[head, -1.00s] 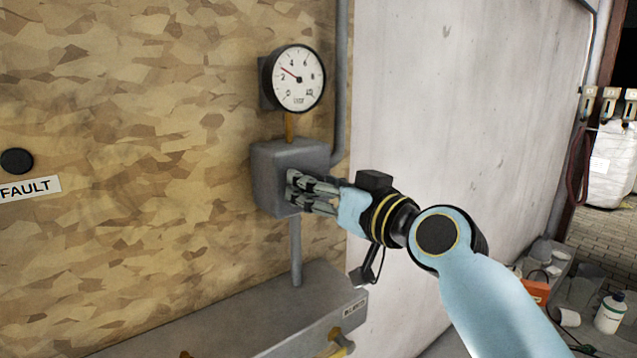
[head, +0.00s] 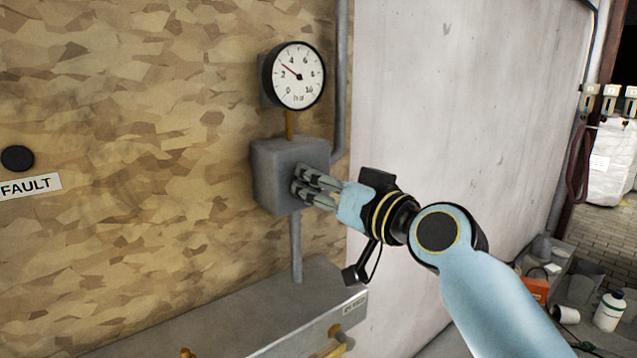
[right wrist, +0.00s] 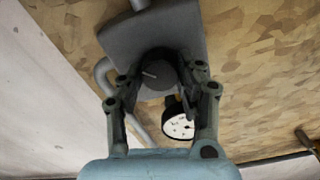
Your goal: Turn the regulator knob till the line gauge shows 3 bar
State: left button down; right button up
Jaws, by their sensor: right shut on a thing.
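The round white line gauge (head: 300,90) is on the wall above the grey regulator box (head: 275,180). Its red needle points up and left, between 2 and 4, at about 3. My right gripper (head: 300,180) is at the front of the box, shut on the regulator knob. In the head view the fingers hide the knob. In the right wrist view the round grey knob (right wrist: 158,78) with a pale line mark sits between the two fingers. The gauge also shows there (right wrist: 178,127), beyond the fingers. My left gripper is not in view.
A grey ledge (head: 260,320) with yellow-handled fittings juts out below the box. A conduit (head: 340,90) runs up beside the gauge. A black button (head: 17,158) and a FAULT label (head: 28,187) are at left. Bottles and cups stand on the floor at lower right.

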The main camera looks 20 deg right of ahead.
jog(key=o, duration=1.1)
jog(key=shift+o, duration=0.2)
jog(key=v, duration=1.2)
jog(key=shift+r, duration=0.1)
